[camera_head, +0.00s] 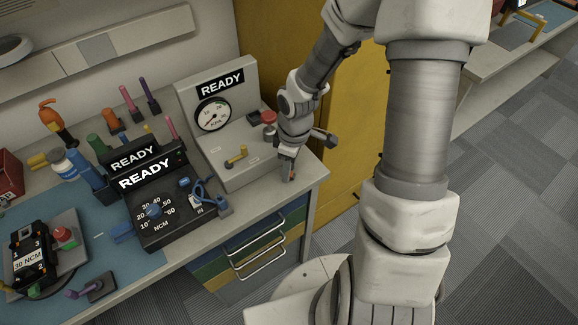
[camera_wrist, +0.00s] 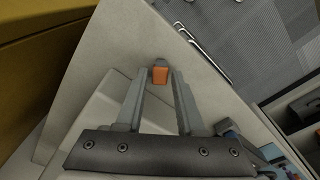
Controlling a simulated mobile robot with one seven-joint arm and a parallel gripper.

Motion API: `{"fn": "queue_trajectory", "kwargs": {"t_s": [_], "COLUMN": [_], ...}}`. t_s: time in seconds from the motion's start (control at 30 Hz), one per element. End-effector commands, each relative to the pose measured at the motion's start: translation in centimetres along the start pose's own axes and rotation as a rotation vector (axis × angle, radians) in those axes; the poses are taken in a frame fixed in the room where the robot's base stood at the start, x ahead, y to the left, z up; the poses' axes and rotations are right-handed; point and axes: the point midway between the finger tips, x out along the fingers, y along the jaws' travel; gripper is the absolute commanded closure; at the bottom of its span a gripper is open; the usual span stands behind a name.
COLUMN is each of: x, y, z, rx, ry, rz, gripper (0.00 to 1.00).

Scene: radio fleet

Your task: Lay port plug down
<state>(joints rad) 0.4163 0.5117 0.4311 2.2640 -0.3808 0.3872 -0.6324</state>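A small orange plug with a grey end (camera_wrist: 160,74), which looks like the port plug, shows between my fingertips in the wrist view. It is at the bare right corner of the grey bench (camera_head: 312,172). My gripper (camera_wrist: 160,80) points down there, its fingers on either side of the plug with narrow gaps showing, so it appears open around it. In the head view my gripper (camera_head: 289,170) is low at the bench top, and only a speck of orange shows at its tips. Whether the plug rests fully on the bench is hard to see.
A grey gauge console (camera_head: 222,147) marked READY stands just left of my gripper. A black NCM box (camera_head: 160,215) with a blue cable is further left. A yellow cabinet (camera_head: 335,120) stands behind. The bench's front edge with drawers (camera_head: 256,255) is close.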

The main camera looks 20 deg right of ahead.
Motion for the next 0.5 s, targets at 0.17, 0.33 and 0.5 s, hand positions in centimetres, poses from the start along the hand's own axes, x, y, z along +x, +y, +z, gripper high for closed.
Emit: {"fn": "queue_trajectory", "kwargs": {"t_s": [0.17, 0.33, 0.5], "x": [0.0, 0.0, -1.0], "y": [0.0, 0.0, 0.1], "z": [0.0, 0.0, 0.0], "rx": [0.000, 0.000, 0.001], "ry": [0.000, 0.000, 0.001], "rz": [0.000, 0.000, 0.002], "gripper": [0.42, 0.42, 0.42]}}
